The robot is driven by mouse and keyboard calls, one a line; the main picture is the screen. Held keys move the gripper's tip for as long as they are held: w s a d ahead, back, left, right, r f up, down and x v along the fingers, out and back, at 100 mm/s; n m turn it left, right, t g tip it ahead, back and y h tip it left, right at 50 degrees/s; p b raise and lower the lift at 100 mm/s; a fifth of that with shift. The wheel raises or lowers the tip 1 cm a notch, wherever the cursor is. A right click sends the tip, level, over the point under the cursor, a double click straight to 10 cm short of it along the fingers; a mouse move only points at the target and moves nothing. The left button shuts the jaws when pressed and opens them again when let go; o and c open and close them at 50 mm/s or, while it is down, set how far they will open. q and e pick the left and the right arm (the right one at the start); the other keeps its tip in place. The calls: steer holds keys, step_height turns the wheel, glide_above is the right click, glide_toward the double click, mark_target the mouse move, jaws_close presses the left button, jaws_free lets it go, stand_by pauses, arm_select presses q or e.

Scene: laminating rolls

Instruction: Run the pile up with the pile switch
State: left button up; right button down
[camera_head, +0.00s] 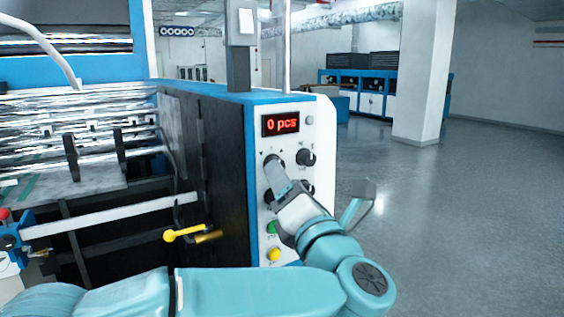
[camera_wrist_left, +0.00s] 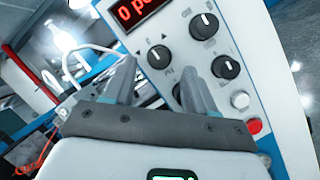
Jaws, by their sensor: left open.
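The white control panel (camera_head: 322,150) with a blue edge stands in front of me. It carries a red display (camera_head: 281,124) reading "0 pcs" and several black knobs. My left gripper (camera_head: 275,170) reaches the panel's upper left knob, mostly hidden behind the fingers. In the left wrist view this knob (camera_wrist_left: 159,57), with small arrow marks above it, lies between the two open fingertips (camera_wrist_left: 158,66). I cannot read a pile label, nor tell whether the fingers touch it. Another knob (camera_wrist_left: 225,67) is beside the right finger. My right gripper is out of view.
A green button (camera_head: 271,227) and a yellow button (camera_head: 274,254) sit low on the panel. A yellow handle (camera_head: 184,233) sticks out left of the panel. The machine's sheet area (camera_head: 90,130) is at left. Open floor (camera_head: 460,220) and a pillar (camera_head: 424,75) are at right.

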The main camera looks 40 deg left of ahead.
arm_select(q)
steer(key=x, duration=0.3)
steer(key=shift+p, duration=0.3)
steer(key=shift+s, duration=0.1)
jaws_close()
